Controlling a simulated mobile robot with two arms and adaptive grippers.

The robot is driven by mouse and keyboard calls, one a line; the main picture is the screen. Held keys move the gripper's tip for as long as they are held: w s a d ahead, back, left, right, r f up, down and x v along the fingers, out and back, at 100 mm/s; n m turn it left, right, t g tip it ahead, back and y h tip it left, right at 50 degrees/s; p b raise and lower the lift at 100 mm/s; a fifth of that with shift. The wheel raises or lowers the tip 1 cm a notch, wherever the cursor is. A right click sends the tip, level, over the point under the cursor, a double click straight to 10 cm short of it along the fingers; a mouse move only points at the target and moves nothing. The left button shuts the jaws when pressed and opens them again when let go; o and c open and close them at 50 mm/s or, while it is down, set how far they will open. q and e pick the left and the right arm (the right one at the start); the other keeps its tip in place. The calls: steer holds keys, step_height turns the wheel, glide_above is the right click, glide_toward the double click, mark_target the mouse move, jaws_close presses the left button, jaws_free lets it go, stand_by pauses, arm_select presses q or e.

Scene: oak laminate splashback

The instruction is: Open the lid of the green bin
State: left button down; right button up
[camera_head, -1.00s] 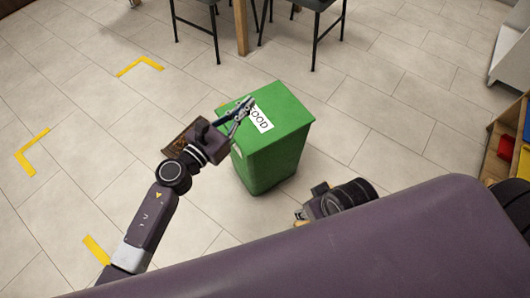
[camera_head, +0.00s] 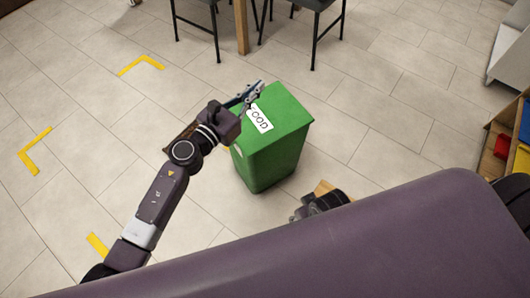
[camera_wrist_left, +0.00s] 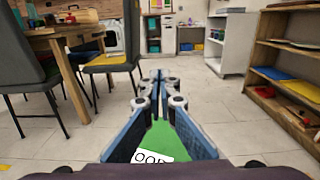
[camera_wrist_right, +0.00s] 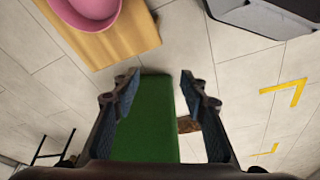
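The green bin (camera_head: 275,158) stands upright on the floor, its lid (camera_head: 285,105) down. A white label reading "OOD" (camera_head: 259,118) lies on the lid, partly covered by my left gripper. My left gripper (camera_head: 256,90) is at the lid's far left corner; whether it touches is unclear. In the left wrist view its blue-padded fingers (camera_wrist_left: 159,76) converge with tips together, nothing visibly held, green lid below. My right gripper is mostly hidden behind my body in the head view. In the right wrist view its fingers (camera_wrist_right: 158,76) are apart, with the bin's green surface (camera_wrist_right: 157,120) between and beyond them.
Dark chairs (camera_head: 315,15) and a table leg (camera_head: 241,25) stand beyond the bin. A wooden shelf (camera_head: 500,140) with coloured items is at right. Yellow floor marks (camera_head: 140,64) lie left. A pink bowl (camera_wrist_right: 90,8) shows in the right wrist view.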

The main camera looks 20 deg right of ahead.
steer(key=shift+w+b+v, duration=0.65)
steer(key=shift+b+v, duration=1.65)
steer(key=shift+v, duration=2.45)
steer(key=w+a+r+t+y+b, duration=0.1)
steer(key=w+a+r+t+b, duration=0.15)
steer(key=w, duration=0.35)
steer(key=w+a+r+t+y+b, duration=0.1)
steer(key=w+r+t, duration=0.25)
steer(key=w, duration=0.25)
arm_select(q)
steer(key=r+b+x, duration=0.1)
steer(key=r+x, duration=0.1)
steer(key=x, duration=0.8)
steer(key=r+b+x, duration=0.1)
steer(key=r+x, duration=0.2)
steer(key=x, duration=0.8)
arm_select(e)
steer(key=w+a+r+t, duration=0.1)
steer(key=w+r+t, duration=0.2)
steer(key=r, duration=0.3)
steer(key=w+a+r+t+y, duration=0.1)
steer(key=w+a+r+t, duration=0.1)
steer(key=w+r+t, duration=0.2)
step_height(320, 180, up, 2)
steer(key=shift+a+n+t+y, duration=0.3)
steer(key=shift+t, duration=0.1)
